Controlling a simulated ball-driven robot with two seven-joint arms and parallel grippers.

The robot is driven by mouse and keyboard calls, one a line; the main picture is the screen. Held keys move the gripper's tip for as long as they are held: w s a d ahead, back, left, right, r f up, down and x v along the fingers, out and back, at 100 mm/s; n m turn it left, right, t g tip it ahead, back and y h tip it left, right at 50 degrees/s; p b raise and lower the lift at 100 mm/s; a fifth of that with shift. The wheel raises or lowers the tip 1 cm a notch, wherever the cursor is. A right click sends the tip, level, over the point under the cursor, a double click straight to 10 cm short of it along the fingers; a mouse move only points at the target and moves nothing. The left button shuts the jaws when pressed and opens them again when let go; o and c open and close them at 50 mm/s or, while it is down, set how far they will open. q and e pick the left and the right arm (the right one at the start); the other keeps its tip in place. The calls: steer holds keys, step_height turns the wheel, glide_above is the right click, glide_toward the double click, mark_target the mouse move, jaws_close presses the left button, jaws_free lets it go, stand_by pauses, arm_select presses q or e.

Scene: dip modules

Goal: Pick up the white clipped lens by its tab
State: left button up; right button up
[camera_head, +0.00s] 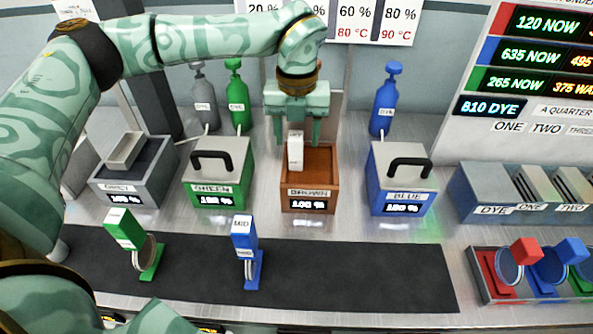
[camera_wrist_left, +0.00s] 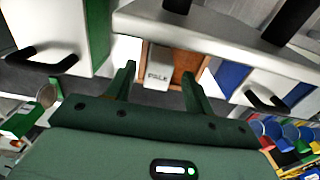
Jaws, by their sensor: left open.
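The white clipped lens shows as a white upright block, its tab (camera_head: 295,152), standing in the open brown bath (camera_head: 310,192). In the left wrist view its tab (camera_wrist_left: 158,78) carries the label PALE. The lens disc below the tab is hidden in the bath. My left gripper (camera_head: 296,138) is open, pointing down above the brown bath. In the head view its two fingers appear on either side of the tab's top; I cannot tell whether they touch it. In the left wrist view the tab lies between the fingertips (camera_wrist_left: 158,71). My right gripper is not seen.
The green bath (camera_head: 218,180) and blue bath (camera_head: 400,185) have lids with black handles beside the brown one. The grey bath (camera_head: 130,170) stands left. Green (camera_head: 125,230) and blue (camera_head: 243,238) clipped lenses stand on the dark mat (camera_head: 350,275). A lens rack (camera_head: 485,280) is right.

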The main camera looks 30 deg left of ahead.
mark_target(296, 149)
arm_select(q)
steer(key=f+b, duration=0.1)
steer(key=f, duration=0.4)
steer(key=shift+a, duration=0.2)
steer(key=shift+r, duration=0.15)
jaws_close()
